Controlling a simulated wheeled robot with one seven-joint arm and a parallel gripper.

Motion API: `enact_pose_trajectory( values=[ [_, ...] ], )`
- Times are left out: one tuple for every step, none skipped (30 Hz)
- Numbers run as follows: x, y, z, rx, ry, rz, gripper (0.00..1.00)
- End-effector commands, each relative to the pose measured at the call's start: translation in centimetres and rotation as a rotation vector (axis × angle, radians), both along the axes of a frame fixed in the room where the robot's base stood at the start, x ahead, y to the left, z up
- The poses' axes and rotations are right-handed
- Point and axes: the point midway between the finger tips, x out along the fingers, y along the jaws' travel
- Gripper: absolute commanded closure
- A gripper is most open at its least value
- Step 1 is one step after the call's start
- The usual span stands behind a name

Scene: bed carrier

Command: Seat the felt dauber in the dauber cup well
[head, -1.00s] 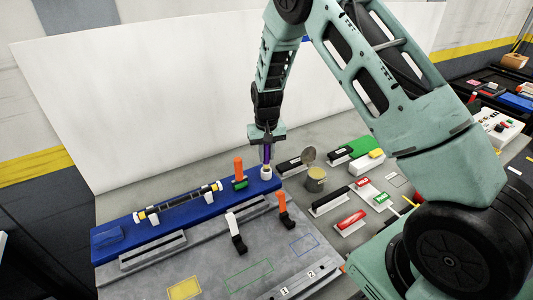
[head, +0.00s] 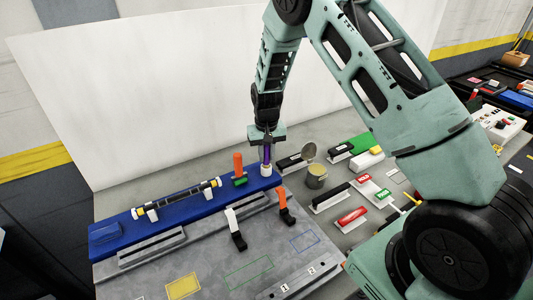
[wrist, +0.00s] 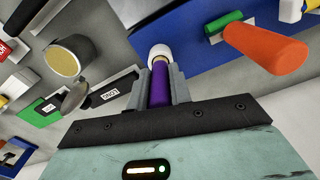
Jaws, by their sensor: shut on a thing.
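My gripper (head: 266,142) is shut on the purple handle of the felt dauber (head: 267,154), which points down, close to upright. In the wrist view my gripper (wrist: 159,90) has a jaw on each side of the purple handle (wrist: 160,84). A white rounded piece (head: 265,169) is at the handle's lower end, at the right end of the blue bed (head: 190,211); it also shows in the wrist view (wrist: 160,53). I cannot tell whether this is the dauber's felt head or the cup. The well's inside and the dauber's depth are hidden.
An orange-handled tool (head: 238,164) stands close left of the dauber on the bed. Black- and red-handled blocks lie further right. A white panel (head: 160,100) stands behind.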

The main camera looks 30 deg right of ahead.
Motion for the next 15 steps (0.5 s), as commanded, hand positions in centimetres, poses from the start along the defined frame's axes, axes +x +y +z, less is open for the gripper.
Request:
enact_pose_trajectory(
  values=[
    [0.0, 0.0, -0.2, 0.000, 0.000, 0.000, 1.00],
    [0.0, 0.0, -0.3, 0.000, 0.000, 0.000, 1.00],
    [0.0, 0.0, -0.4, 0.000, 0.000, 0.000, 1.00],
    [0.0, 0.0, -0.5, 0.000, 0.000, 0.000, 1.00],
    [0.0, 0.0, -0.5, 0.000, 0.000, 0.000, 1.00],
    [0.0, 0.0, -0.6, 0.000, 0.000, 0.000, 1.00],
    [0.0, 0.0, -0.7, 0.000, 0.000, 0.000, 1.00],
    [0.0, 0.0, -0.8, 0.000, 0.000, 0.000, 1.00],
    [0.0, 0.0, -0.9, 0.000, 0.000, 0.000, 1.00],
    [0.0, 0.0, -0.9, 0.000, -0.001, 0.000, 1.00],
    [0.0, 0.0, -1.0, 0.000, -0.001, 0.000, 1.00],
    [0.0, 0.0, -1.1, 0.000, -0.001, 0.000, 1.00],
    [0.0, 0.0, -1.2, 0.000, -0.001, 0.000, 1.00],
    [0.0, 0.0, -1.2, 0.000, -0.001, 0.000, 1.00],
    [0.0, 0.0, -1.3, 0.000, -0.001, 0.000, 1.00]
  ],
)
